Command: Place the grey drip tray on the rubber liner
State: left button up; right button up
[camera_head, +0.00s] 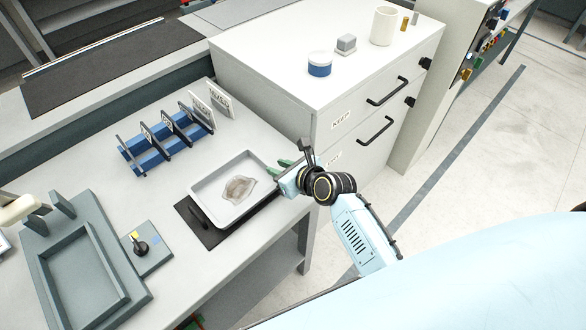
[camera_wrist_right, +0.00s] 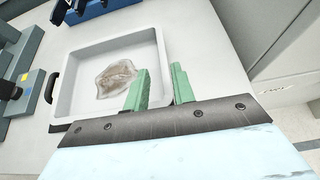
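The shallow light-grey drip tray (camera_head: 223,208) is on the front part of the bench, with a brownish translucent patch on its floor. A black handle shows on its left side. The black rubber liner (camera_head: 214,239) shows below the tray's left and front sides; the tray hides the rest. I cannot tell whether the tray touches it. My right gripper (camera_head: 282,168) is at the tray's right side. In the right wrist view, its green fingers (camera_wrist_right: 160,85) straddle the right wall of the tray (camera_wrist_right: 88,51); their grip is unclear. My left gripper is not in view.
A blue rack (camera_head: 150,155) with upright plates stands behind the tray. A grey-green fixture (camera_head: 140,295) and a small block with a black knob (camera_head: 142,247) are at left. A white cabinet (camera_head: 270,95) stands behind my right gripper, with a blue-and-white jar (camera_head: 319,64) on top.

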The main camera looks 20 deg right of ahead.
jog(key=v, duration=0.6)
jog(key=shift+s+p, duration=0.2)
jog(key=shift+p, duration=0.2)
